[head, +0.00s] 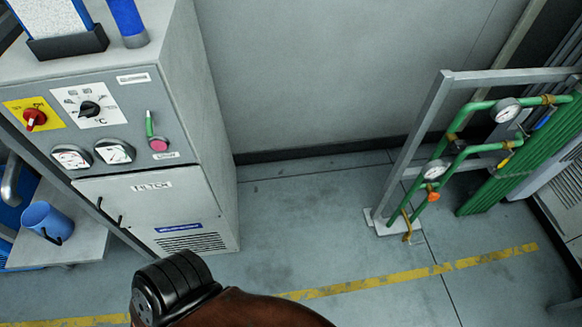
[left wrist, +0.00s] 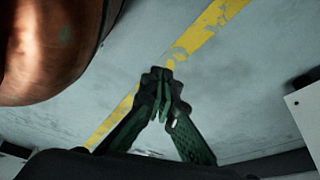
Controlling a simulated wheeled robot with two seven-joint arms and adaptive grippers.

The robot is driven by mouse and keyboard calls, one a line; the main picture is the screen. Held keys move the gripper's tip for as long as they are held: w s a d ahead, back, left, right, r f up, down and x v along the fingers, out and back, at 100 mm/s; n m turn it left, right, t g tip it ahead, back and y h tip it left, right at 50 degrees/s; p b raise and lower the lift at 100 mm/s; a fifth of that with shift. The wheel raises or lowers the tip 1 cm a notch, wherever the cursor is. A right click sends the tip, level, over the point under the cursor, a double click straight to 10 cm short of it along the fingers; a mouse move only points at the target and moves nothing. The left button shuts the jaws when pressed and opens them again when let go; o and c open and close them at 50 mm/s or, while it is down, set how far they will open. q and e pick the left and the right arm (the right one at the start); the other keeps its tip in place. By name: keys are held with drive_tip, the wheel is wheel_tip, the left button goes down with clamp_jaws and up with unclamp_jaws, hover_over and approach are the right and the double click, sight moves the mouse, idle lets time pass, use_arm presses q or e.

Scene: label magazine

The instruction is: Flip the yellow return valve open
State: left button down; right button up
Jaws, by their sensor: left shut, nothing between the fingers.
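A small yellow handle (head: 505,162), which looks like the return valve, sits on the lower green pipe (head: 484,149) of the pipe rack at the right of the head view. It is small there, and I cannot tell its exact angle. My left gripper (left wrist: 163,92) shows in the left wrist view, its dark green fingers together and empty above the grey floor. It is away from the rack, and the valve is not in that view. In the head view only a black and copper-brown part of my arm shows at the bottom; neither gripper is visible there.
A blue handle (head: 542,121) sits on the upper pipe, near a gauge (head: 506,110). An orange knob (head: 433,196) is lower on the rack. A grey metal post (head: 412,150) stands at the rack's left. A grey control cabinet (head: 150,180) stands left. The floor between is clear.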

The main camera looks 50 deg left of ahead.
use_arm(q)
drive_tip(key=s+a+r+g+p, duration=0.1)
drive_tip(key=s+r+g+p, duration=0.1)
drive_tip(key=s+p, duration=0.3)
drive_tip(key=s+a+r+g+p, duration=0.1)
drive_tip(key=s+r+g+p, duration=0.1)
drive_tip(key=s+r+p, duration=0.2)
drive_tip(key=s+p, duration=0.2)
drive_tip(key=s, duration=0.1)
drive_tip(key=shift+s+a+y, duration=0.25)
drive_tip(key=shift+s+y, duration=0.05)
drive_tip(key=shift+y, duration=0.1)
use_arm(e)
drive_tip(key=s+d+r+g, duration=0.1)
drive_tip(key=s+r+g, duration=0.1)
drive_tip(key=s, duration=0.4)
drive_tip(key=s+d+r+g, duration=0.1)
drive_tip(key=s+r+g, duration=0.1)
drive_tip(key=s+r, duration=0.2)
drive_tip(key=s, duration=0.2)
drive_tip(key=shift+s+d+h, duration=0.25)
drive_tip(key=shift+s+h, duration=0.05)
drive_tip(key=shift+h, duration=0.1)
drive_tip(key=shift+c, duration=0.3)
